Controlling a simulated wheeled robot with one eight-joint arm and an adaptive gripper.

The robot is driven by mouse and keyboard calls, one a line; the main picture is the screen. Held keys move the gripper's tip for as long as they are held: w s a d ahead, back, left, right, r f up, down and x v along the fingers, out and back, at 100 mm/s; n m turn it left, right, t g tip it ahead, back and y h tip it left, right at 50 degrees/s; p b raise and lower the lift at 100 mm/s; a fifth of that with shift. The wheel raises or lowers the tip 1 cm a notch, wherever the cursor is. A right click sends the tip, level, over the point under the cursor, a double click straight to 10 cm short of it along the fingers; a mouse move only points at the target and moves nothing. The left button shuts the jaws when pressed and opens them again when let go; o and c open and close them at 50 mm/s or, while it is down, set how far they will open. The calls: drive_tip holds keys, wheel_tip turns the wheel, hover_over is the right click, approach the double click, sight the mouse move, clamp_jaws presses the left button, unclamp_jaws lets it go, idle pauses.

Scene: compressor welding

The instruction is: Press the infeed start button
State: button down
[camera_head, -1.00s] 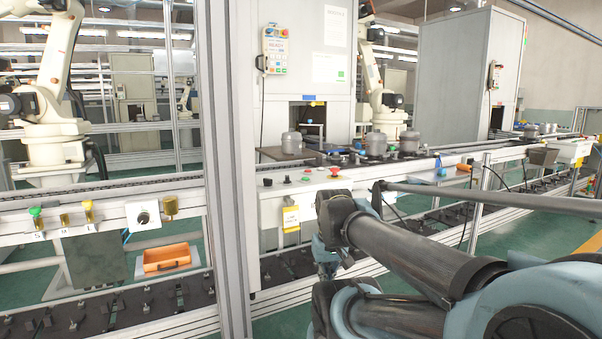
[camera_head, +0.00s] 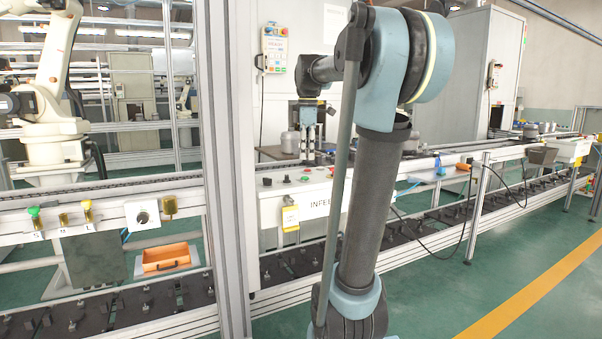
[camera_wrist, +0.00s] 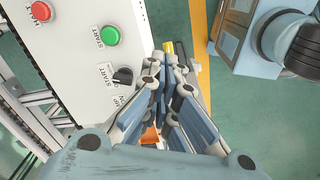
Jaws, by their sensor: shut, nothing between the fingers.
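The infeed panel (camera_head: 318,190) is a white box on the front of the line, marked "INFEE…", the rest hidden by my arm. In the wrist view a green button (camera_wrist: 109,36) with a START label stands on the white panel. A red button (camera_wrist: 41,11) and a black selector knob (camera_wrist: 122,77) stand on either side of it. My gripper (camera_head: 310,158) points down over the panel area, its fingers shut and empty. In the wrist view my gripper (camera_wrist: 167,68) lies right of the knob and green button. No contact with a button is visible.
My arm stands upright in front of the line and hides part of it. A metal post (camera_head: 226,170) rises left of the panel. A yellow device (camera_head: 290,217) hangs under the panel's left part. Green floor on the right is open.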

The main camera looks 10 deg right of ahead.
sight(302, 181)
drive_tip(key=w+r+n, duration=0.5)
drive_tip(key=w, duration=0.3)
drive_tip(key=shift+w+a+r+g, duration=0.2)
drive_tip(key=shift+w+r+g, duration=0.1)
drive_tip(key=shift+r, duration=0.1)
drive_tip(key=shift+f, duration=0.15)
wheel_tip(302, 181, down, 14)
drive_tip(key=shift+r, duration=0.1)
drive_tip(key=shift+f, duration=0.55)
drive_tip(key=shift+s+f, duration=0.2)
drive_tip(key=shift+f, duration=0.05)
drive_tip(key=shift+s+r, duration=0.1)
drive_tip(key=shift+s, duration=0.2)
